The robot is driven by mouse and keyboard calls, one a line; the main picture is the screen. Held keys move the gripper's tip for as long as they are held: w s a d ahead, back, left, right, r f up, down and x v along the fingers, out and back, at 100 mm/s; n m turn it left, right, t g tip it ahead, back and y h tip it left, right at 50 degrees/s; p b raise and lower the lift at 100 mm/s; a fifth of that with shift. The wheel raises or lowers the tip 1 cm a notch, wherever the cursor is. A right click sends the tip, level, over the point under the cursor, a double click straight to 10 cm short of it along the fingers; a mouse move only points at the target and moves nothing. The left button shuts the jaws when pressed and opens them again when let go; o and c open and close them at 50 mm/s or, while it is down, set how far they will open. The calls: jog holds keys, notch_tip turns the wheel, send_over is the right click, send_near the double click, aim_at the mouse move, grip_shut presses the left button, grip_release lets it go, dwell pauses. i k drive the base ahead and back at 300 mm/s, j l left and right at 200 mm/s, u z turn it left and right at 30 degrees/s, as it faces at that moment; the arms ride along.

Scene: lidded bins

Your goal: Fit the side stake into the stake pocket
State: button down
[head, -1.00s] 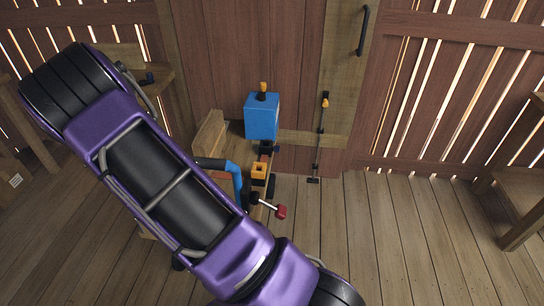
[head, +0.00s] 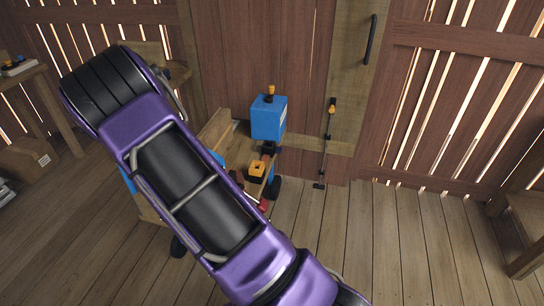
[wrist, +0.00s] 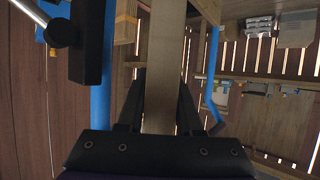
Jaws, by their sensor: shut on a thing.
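In the wrist view my gripper (wrist: 160,112) is shut on a long wooden bar, the side stake (wrist: 166,65), which runs up the picture between the two dark fingers. In the head view my arm hides the gripper and the stake. A small wooden cart (head: 215,128) stands behind my arm. On it is an orange block (head: 256,169) with a dark opening, which may be the stake pocket. I cannot tell whether the stake's far end touches the cart or any pocket.
A blue box (head: 269,118) with an orange-topped knob rises at the cart's far end. A red knob (head: 263,204) shows low beside my arm. In the wrist view blue rods (wrist: 213,50) flank the stake. The plank floor (head: 370,240) to the right is clear.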

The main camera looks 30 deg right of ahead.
aim_at(269, 153)
jog(key=k+l+u, duration=0.2)
jog(key=l, duration=0.35)
jog(key=k+l+u, duration=0.1)
jog(key=l, duration=0.2)
jog(key=k+l+u, duration=0.1)
jog(key=l+u, duration=0.1)
jog(key=l, duration=0.35)
jog(key=k+l+u, duration=0.1)
jog(key=l, duration=0.35)
jog(key=i+l+u, duration=0.15)
jog(key=l, duration=0.35)
jog(key=i+l+u, duration=0.15)
jog(key=l, duration=0.35)
jog(key=l+u, duration=0.15)
jog(key=l, duration=0.4)
jog(key=i+l+u, duration=0.1)
jog(key=l, duration=0.4)
jog(key=i+l+u, duration=0.2)
jog(key=i+l, duration=0.5)
jog(key=i+j, duration=0.05)
